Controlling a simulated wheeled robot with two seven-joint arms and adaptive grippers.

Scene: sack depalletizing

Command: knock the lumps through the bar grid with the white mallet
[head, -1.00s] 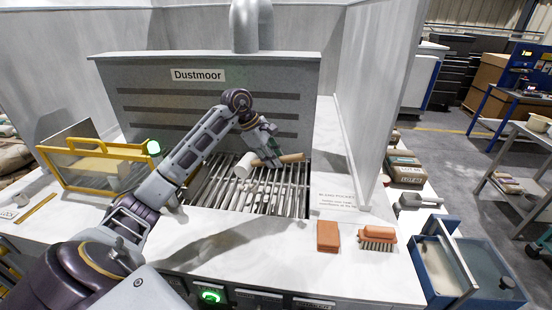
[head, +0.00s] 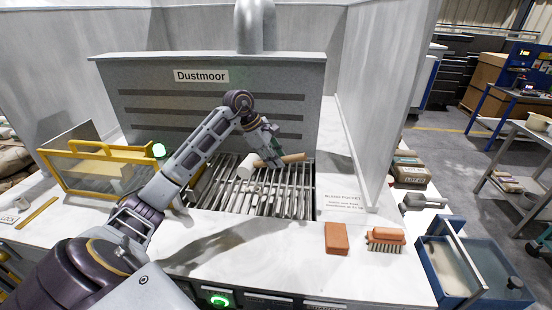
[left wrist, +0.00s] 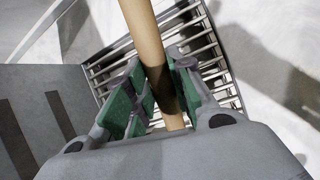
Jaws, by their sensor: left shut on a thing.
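The white mallet (head: 246,165) has a pale head and a wooden handle (head: 292,158). My left gripper (head: 274,158) is shut on the handle and holds the mallet over the bar grid (head: 268,196). The head of the mallet is at the left of the gripper, near the back left of the grid. In the left wrist view the handle (left wrist: 146,40) runs between the green-padded fingers (left wrist: 160,92), with bars (left wrist: 207,45) behind it. I cannot make out lumps clearly on the bars. My right gripper is not in view.
A yellow-framed clear guard (head: 100,170) stands left of the grid. An orange block (head: 338,238) and a brush (head: 385,239) lie at the front right. A metal scoop (head: 424,201) and blue bins (head: 455,265) are further right. The grey Dustmoor hood (head: 210,110) rises behind the grid.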

